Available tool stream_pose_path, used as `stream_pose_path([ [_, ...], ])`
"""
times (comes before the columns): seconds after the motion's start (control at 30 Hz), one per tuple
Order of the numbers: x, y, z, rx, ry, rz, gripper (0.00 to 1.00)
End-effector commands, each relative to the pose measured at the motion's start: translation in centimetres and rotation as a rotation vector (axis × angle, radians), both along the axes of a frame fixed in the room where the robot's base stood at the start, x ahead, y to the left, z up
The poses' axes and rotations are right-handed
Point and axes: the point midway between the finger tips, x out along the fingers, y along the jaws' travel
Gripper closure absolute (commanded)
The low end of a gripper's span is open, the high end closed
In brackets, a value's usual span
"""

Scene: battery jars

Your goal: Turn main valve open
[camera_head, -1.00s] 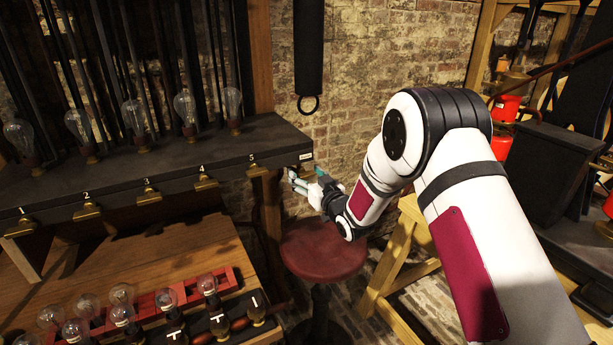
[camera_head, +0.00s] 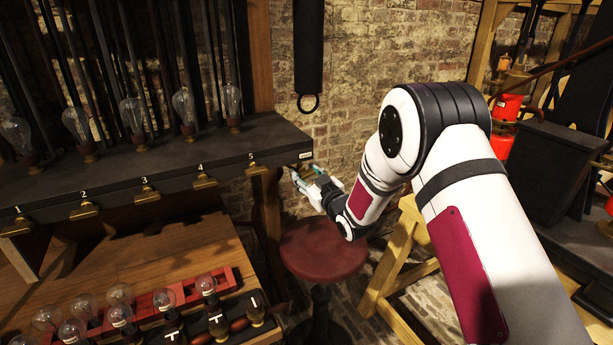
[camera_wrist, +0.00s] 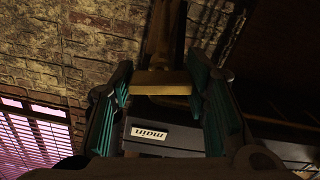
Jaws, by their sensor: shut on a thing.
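The main valve's brass handle (camera_wrist: 160,83) shows in the wrist view as a flat bar on a brass stem, in front of the brick wall. A white label reading "main" (camera_wrist: 149,133) is upside down on the dark shelf end beside it. My gripper (camera_wrist: 160,95) has its teal-padded fingers on both sides of the bar and is shut on it. In the head view my gripper (camera_head: 304,173) is at the right end of the dark shelf, just below its small white label (camera_head: 305,155). The handle is small and partly hidden by the fingers there.
The dark shelf (camera_head: 120,168) carries bulbs, with numbered brass handles along its front. A red round stool (camera_head: 324,250) stands below my gripper. A wooden bench (camera_head: 130,260) with bulbs and a red rack is at lower left. A yellow wooden frame (camera_head: 390,270) stands below my arm.

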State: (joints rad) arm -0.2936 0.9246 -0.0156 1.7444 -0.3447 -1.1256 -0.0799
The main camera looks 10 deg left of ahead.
Motion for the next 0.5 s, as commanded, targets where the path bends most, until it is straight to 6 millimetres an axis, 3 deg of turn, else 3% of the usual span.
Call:
stream_pose_path([
  [0.5, 0.0, 0.17, -0.01, -0.397, -0.271, 0.002, 0.85],
])
